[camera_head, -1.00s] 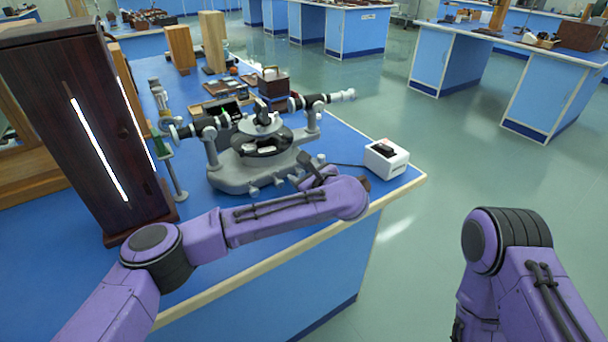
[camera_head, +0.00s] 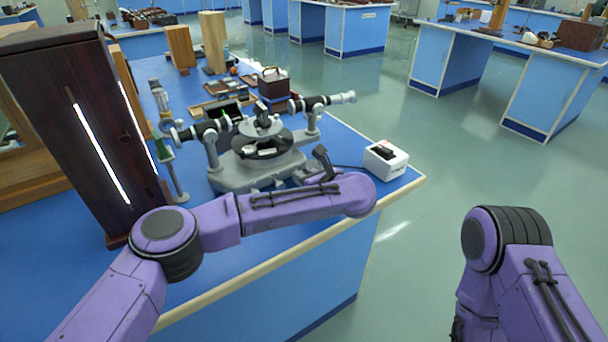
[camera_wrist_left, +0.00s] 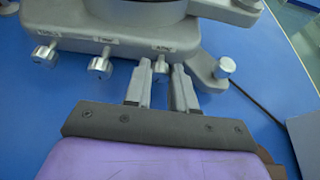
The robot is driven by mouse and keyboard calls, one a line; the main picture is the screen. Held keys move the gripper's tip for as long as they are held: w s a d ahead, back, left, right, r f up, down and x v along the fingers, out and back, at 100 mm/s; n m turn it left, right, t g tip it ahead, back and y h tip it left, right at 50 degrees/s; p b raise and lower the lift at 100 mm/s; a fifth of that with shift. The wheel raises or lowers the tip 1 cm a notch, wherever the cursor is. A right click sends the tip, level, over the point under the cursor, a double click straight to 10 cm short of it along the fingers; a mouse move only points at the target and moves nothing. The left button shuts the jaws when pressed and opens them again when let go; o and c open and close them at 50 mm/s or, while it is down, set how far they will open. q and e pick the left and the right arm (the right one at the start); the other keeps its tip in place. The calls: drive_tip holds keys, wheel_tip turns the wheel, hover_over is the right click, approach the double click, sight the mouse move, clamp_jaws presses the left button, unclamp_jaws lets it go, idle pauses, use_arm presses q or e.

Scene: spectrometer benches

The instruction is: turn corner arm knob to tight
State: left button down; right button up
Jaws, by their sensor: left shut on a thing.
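The grey spectrometer (camera_head: 250,172) stands on the blue bench. In the left wrist view, three labels run along the front edge of its base (camera_wrist_left: 110,35), too blurred to read surely. Silver knobs stick out below the left label (camera_wrist_left: 45,55) and the middle label (camera_wrist_left: 100,66). My left gripper (camera_wrist_left: 160,68) is at the right label, its fingers closed around the small knob there, which they mostly hide. A round silver knob (camera_wrist_left: 225,67) stands on the foot right of the fingers, apart from them. My right arm shows in the head view, its gripper out of frame.
A white box with a black top (camera_head: 386,158) sits near the bench's right corner, with a cable running to it. A tall dark wooden lamp housing (camera_head: 85,130) stands at left. Wooden trays and a case (camera_head: 272,85) lie behind the spectrometer.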

use_arm(q)
drive_tip(key=shift+d+m+g+y, duration=0.2)
drive_tip(key=shift+m+g+y, duration=0.2)
drive_tip(key=shift+m+y, duration=0.55)
drive_tip(key=shift+f+m+h, duration=0.1)
drive_tip(key=shift+m+h, duration=0.15)
drive_tip(key=shift+m, duration=0.1)
drive_tip(key=c, duration=0.9)
unclamp_jaws()
drive_tip(key=shift+c, duration=0.2)
drive_tip(key=b+v, duration=0.1)
drive_tip(key=v, duration=0.9)
drive_tip(key=shift+s+d, duration=0.15)
drive_tip(key=shift+d, duration=0.05)
drive_tip(key=shift+c, duration=0.3)
